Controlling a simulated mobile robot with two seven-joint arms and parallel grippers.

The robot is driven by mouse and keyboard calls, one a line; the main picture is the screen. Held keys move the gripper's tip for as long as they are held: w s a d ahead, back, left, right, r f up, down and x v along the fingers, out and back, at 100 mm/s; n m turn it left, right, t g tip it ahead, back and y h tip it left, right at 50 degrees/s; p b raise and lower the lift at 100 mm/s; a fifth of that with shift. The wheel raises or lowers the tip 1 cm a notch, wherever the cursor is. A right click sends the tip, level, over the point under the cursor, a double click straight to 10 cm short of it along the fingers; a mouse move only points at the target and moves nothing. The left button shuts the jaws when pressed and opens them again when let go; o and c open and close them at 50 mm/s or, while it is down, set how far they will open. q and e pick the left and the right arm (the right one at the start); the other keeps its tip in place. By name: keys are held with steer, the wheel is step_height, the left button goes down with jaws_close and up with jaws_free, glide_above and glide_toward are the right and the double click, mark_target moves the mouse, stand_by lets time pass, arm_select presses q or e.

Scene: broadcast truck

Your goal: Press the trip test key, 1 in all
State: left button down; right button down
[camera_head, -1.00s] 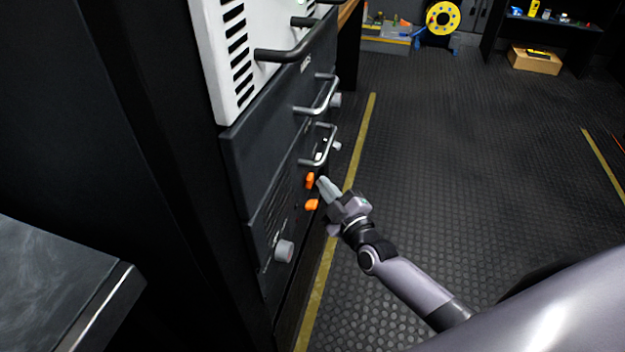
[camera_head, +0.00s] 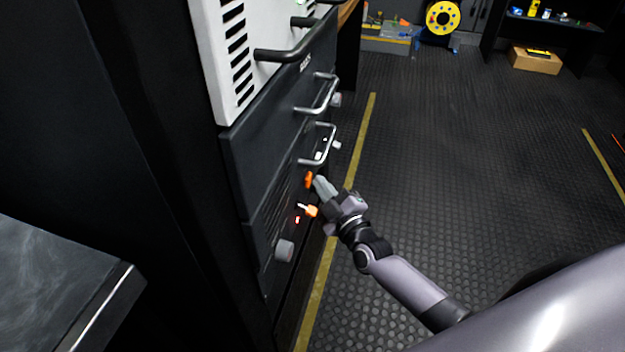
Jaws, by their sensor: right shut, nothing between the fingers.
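Two small orange controls stand out from the front of the black rack panel (camera_head: 281,201): an upper one (camera_head: 308,180) and a lower one (camera_head: 311,211). No label is readable, so I cannot tell which is the trip test key. My right gripper (camera_head: 317,183) is shut and empty. Its fingertips are at the upper orange control, touching it or very close, and partly cover it. The lower orange control sits just below the fingers, with a pale stem beside it. A small red light (camera_head: 297,219) glows near it. My left gripper is not in view.
Silver handles (camera_head: 330,145) and a grey knob (camera_head: 285,250) project from the rack near my right gripper. A white vented unit (camera_head: 232,60) with a dark handle is above. A dark worktop (camera_head: 55,285) is at lower left. The floor (camera_head: 450,150) to the right is clear.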

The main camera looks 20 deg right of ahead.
stand_by(0.3)
steer(key=shift+s+d+p, duration=0.35)
steer(key=shift+s+d, duration=0.15)
steer(key=shift+d, duration=0.15)
steer(key=shift+d, duration=0.1)
steer(key=s+d, duration=0.1)
steer(key=d, duration=0.1)
steer(key=s+d+p, duration=0.1)
steer(key=s, duration=0.1)
steer(key=shift+d, duration=0.4)
stand_by(0.6)
